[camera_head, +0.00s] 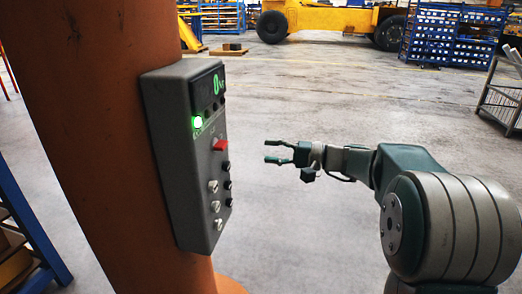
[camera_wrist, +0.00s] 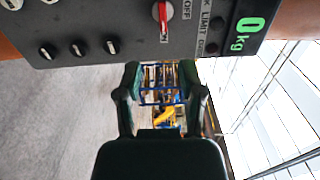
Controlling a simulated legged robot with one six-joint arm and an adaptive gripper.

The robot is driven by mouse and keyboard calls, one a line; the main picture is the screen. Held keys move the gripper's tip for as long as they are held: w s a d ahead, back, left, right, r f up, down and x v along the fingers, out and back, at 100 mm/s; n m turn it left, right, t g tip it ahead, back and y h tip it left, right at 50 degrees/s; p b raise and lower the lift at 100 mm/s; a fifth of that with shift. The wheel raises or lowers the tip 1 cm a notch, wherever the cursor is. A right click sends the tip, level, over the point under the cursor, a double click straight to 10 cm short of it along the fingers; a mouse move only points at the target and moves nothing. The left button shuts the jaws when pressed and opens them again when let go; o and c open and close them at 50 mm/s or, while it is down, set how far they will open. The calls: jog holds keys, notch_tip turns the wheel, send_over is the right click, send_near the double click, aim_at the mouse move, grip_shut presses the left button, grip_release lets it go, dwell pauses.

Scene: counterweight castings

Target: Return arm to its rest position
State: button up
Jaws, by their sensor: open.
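My gripper (camera_head: 272,151) is open and empty, held out to the left in mid-air. Its fingertips point toward the grey control box (camera_head: 160,160) but are apart from it, with a gap of floor showing between them in the head view. In the wrist view my gripper (camera_wrist: 160,72) shows two spread fingers with nothing between them. The control box (camera_wrist: 100,42) runs along the top of that view. My arm is extended from its shoulder at the right of the head view.
The box is fixed to an orange column (camera_head: 85,120). It has a red switch (camera_head: 220,145), a lit green lamp (camera_head: 197,122) and a display (camera_head: 217,85) reading 0 kg. A blue rack (camera_head: 450,35) and yellow vehicle (camera_head: 325,18) stand far back. Floor between is mostly clear.

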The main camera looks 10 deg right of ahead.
jog(key=s+a+f+n+g+h, duration=0.1)
jog(key=s+a+f+g+h, duration=0.15)
jog(key=s, duration=0.55)
jog(key=s+a+f+n+g+h, duration=0.1)
jog(key=s+h, duration=0.3)
jog(key=s, duration=0.3)
jog(key=s+d+f+n+t+h, duration=0.1)
jog(key=s+d+f+h, duration=0.2)
jog(key=s, duration=0.5)
jog(key=s+d+f+n+t+h, duration=0.1)
jog(key=s+d+f+t+h, duration=0.1)
jog(key=s+d+h, duration=0.4)
jog(key=shift+s+f+h, duration=0.7)
jog(key=shift+s+h, duration=0.05)
jog(key=shift+s, duration=0.15)
